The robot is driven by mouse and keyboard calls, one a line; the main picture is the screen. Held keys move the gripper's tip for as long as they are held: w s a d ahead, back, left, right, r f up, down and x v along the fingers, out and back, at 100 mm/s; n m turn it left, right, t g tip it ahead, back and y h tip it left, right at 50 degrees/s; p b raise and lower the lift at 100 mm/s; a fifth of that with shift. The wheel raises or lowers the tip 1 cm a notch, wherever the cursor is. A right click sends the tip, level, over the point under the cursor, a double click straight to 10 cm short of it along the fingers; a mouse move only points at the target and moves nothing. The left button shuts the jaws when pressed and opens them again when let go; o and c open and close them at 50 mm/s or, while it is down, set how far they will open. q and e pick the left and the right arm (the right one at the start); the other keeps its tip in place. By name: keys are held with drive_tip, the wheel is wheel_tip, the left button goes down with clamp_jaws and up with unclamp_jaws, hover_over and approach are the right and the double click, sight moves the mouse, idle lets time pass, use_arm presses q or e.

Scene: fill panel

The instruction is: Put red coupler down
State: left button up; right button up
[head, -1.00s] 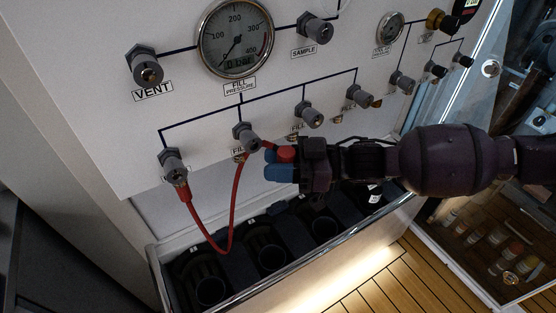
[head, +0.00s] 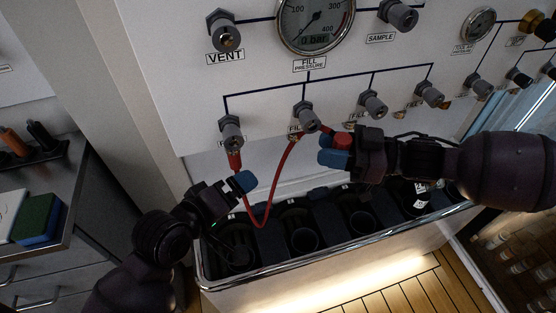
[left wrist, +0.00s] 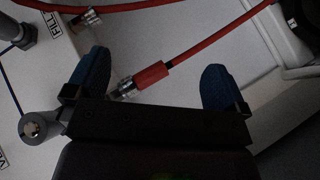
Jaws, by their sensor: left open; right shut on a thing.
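A thin red hose (head: 264,222) runs from there in a hanging loop up to a red hose end (head: 235,160) under the leftmost fill valve (head: 231,133). My left gripper (head: 238,186) is below that hose end, open. In the left wrist view, a red hose end with a metal tip (left wrist: 150,76) lies between its blue fingertips (left wrist: 156,85), with gaps on both sides.
The white panel (head: 190,100) carries several grey valves and a pressure gauge (head: 316,22) reading near zero. Below it stands a metal-rimmed trough (head: 350,240) with dark round holders. At the left is a counter with a green and blue sponge (head: 36,218).

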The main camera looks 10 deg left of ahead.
use_arm(q)
drive_tip(key=s+d+r+n+g+h, duration=0.1)
drive_tip(key=d+r+h, duration=0.1)
drive_tip(key=d+r, duration=0.4)
drive_tip(key=s+d+r+n+g+h, duration=0.1)
drive_tip(key=s+d+r+g+h, duration=0.15)
drive_tip(key=r, duration=0.55)
drive_tip(key=x, duration=1.3)
drive_tip(key=shift+w+r+t, duration=0.25)
drive_tip(key=shift+r+t, duration=0.05)
drive_tip(key=shift+t, duration=0.05)
drive_tip(key=c, duration=0.8)
drive_tip(key=shift+c, duration=1)
use_arm(e)
drive_tip(key=o, duration=1)
use_arm(q)
drive_tip(key=shift+r, duration=0.1)
